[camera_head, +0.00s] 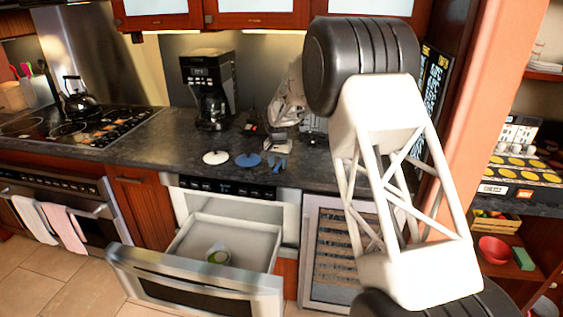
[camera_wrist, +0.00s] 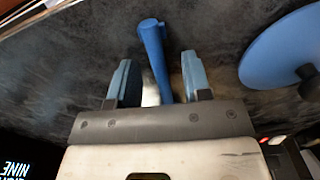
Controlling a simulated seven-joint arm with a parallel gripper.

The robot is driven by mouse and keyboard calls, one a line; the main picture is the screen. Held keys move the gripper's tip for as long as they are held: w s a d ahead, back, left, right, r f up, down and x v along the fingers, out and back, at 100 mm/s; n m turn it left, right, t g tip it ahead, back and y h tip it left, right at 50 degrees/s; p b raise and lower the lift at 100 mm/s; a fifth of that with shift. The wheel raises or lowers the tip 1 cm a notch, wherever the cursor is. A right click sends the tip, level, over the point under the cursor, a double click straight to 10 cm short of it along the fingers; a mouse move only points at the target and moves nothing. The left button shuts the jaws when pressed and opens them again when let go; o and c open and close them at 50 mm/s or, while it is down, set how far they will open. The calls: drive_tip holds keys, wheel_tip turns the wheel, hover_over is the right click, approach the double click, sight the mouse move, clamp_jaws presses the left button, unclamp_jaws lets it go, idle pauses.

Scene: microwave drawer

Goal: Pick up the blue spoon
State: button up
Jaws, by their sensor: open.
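The blue spoon (camera_wrist: 152,38) lies on the dark counter in the wrist view, with its blue handle running lengthwise between my fingers. Its lower end passes behind the gripper body and is hidden. My gripper (camera_wrist: 156,78) is open, with one blue-tipped finger on each side of the spoon and a visible gap to both. Whether the fingers are level with the spoon is hard to tell. In the head view my gripper (camera_head: 277,163) is small and low over the counter's front part; I cannot separate the spoon from the blue fingertips there.
A blue lid (camera_head: 248,160) with a dark knob lies close beside the gripper, and a white lid (camera_head: 216,157) is left of it. A coffee maker (camera_head: 208,90) stands behind.

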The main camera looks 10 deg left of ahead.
drive_tip(key=shift+f, duration=0.2)
drive_tip(key=shift+c, duration=0.3)
clamp_jaws()
